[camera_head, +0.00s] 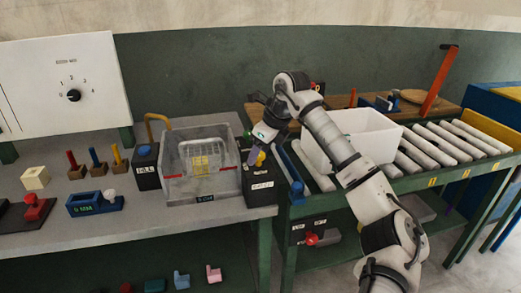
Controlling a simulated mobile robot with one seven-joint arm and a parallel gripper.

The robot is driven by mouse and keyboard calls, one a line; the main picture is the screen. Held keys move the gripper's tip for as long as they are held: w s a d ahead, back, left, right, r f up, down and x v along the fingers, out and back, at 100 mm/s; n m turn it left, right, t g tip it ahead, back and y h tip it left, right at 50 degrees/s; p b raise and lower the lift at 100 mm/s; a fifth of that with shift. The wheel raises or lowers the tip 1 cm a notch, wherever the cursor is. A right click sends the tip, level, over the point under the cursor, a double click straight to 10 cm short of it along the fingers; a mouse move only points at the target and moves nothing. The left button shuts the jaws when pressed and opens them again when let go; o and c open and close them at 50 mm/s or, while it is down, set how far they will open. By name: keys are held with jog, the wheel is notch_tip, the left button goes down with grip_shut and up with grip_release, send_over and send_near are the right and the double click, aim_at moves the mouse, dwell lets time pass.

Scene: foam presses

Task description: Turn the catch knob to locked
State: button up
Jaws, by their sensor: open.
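My gripper (257,150) is at the end of my arm, over a dark labelled block (261,187) at the right end of the grey bench. It looks open, with nothing seen between its fingers. A small yellow part (261,158) shows at the fingertips. It may be the catch knob or part of it, but it is small and partly hidden by the gripper. I cannot tell whether they touch or how the knob is turned. The block's white label is too small to read. A clear-walled press box (174,188) stands just left of the block.
A black dial (73,95) with numbers is on the white wall panel. Left on the bench are several coloured pegs, a red-knobbed block (36,209) and a blue block (95,204). A white bin (366,138) stands on the roller table to the right.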

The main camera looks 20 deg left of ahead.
jog(key=c, duration=1)
jog(key=shift+o, duration=0.2)
jog(key=m+t+b, duration=0.1)
jog(key=m, duration=0.1)
jog(key=m+b, duration=0.2)
jog(key=shift+s+f+t+h, duration=0.1)
jog(key=shift+t+h, duration=0.3)
jog(key=m+t+h+b, duration=0.1)
jog(key=m+b, duration=0.2)
jog(key=m, duration=0.2)
jog(key=shift+a, duration=0.1)
jog(key=m+h+b, duration=0.1)
jog(key=m, duration=0.1)
jog(key=m+t+h+b, duration=0.1)
jog(key=m+b, duration=0.1)
jog(key=shift+s+a+m, duration=0.1)
jog(key=shift+a+m, duration=0.05)
jog(key=shift+m, duration=0.15)
jog(key=shift+a+m+h+b, duration=0.1)
jog(key=shift+m+h+b, duration=0.65)
jog(key=shift+m, duration=1.45)
jog(key=shift+r, duration=0.2)
